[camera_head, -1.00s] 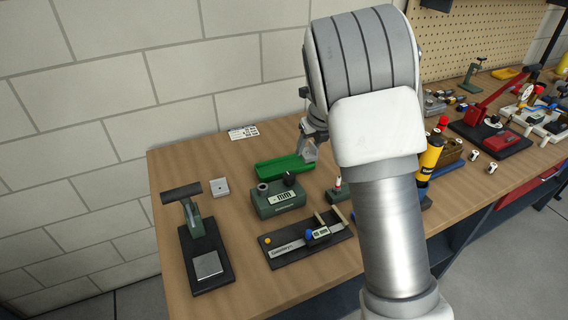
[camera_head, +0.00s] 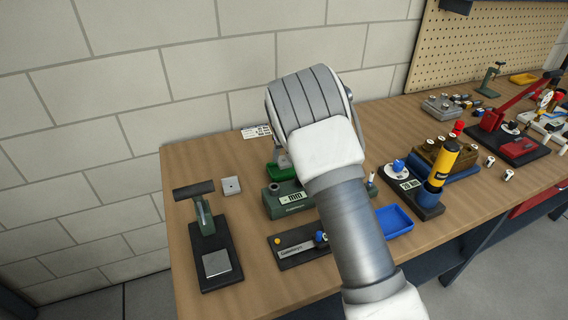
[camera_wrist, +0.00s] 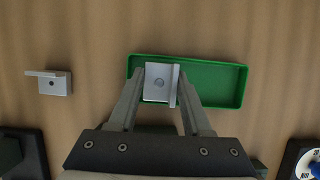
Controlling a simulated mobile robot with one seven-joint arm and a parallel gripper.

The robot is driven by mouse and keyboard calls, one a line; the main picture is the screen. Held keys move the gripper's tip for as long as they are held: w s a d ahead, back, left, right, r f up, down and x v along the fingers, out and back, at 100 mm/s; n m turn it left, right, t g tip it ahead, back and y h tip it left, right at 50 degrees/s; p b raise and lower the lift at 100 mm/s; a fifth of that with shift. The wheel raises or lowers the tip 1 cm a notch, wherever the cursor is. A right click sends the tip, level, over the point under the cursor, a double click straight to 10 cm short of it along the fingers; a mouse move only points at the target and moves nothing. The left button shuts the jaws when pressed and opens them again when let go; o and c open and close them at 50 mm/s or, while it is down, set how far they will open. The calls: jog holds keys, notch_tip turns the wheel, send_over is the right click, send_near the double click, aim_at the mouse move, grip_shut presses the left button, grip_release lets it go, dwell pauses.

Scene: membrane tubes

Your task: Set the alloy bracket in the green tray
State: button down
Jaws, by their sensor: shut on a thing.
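In the head view the green tray (camera_head: 279,173) shows only in part, behind my arm. The bracket is not clear there.
A second, similar grey bracket (camera_wrist: 54,83) lies on the wood left of the tray; it also shows in the head view (camera_head: 231,186). A green gauge block (camera_head: 283,200) stands in front of the tray. A blue tray (camera_head: 393,221) is to the right.

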aim_at(285, 161)
jog(key=shift+f, duration=1.6)
jog(key=shift+f, duration=0.1)
jog(key=shift+c, duration=1.7)
grip_release()
